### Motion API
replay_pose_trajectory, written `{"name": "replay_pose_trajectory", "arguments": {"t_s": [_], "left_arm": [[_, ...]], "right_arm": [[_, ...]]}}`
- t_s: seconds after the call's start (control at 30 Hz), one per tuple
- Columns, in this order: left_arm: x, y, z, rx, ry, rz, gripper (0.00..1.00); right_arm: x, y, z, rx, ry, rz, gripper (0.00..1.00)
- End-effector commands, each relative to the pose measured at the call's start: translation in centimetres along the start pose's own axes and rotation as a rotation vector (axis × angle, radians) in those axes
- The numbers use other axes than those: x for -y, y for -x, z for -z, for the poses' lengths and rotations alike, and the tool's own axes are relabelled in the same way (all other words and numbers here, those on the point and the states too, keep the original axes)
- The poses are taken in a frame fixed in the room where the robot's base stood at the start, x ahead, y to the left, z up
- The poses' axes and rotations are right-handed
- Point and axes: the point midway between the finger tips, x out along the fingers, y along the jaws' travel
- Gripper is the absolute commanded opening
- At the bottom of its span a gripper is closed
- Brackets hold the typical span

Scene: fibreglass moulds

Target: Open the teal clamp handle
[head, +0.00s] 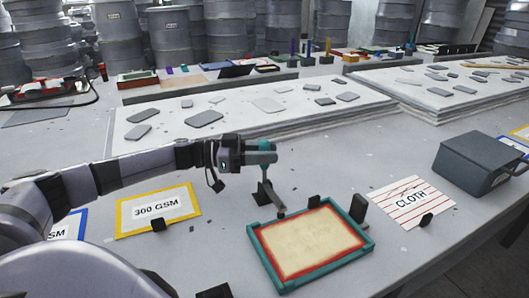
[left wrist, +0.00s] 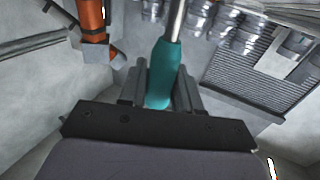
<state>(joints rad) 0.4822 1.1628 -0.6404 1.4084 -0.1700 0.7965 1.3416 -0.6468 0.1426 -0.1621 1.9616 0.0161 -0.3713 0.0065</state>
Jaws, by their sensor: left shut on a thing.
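My left gripper (head: 268,156) reaches in from the left and is shut on the teal clamp handle (head: 264,145). In the left wrist view the teal handle (left wrist: 163,68) sits between the two grey fingers, with a metal rod running out of its far end. The dark clamp body (head: 265,193) stands below the gripper, at the back left corner of a teal-framed mould (head: 258,258). The mould has a red inner border and a cream surface. The fingers hide part of the handle. My right gripper is not in view.
A dark upright block (head: 358,205) stands at the mould's back right corner. A yellow-bordered "300 GSM" card (head: 187,211) lies left, a striped "CLOTH" card (head: 384,201) right. A grey box (head: 470,165) stands far right. White slabs (head: 235,122) lie behind.

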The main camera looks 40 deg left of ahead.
Motion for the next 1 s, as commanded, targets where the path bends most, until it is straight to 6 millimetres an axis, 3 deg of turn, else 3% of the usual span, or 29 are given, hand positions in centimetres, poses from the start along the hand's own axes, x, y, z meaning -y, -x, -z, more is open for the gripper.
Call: {"name": "replay_pose_trajectory", "arguments": {"t_s": [0.43,1.0], "left_arm": [[1.5,0.6,-0.1,-0.064,0.16,0.0,0.0],[4.5,1.8,-1.8,-0.208,0.507,-0.003,0.0]], "right_arm": [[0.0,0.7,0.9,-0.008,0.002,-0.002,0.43],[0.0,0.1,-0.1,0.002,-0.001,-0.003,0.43]]}}
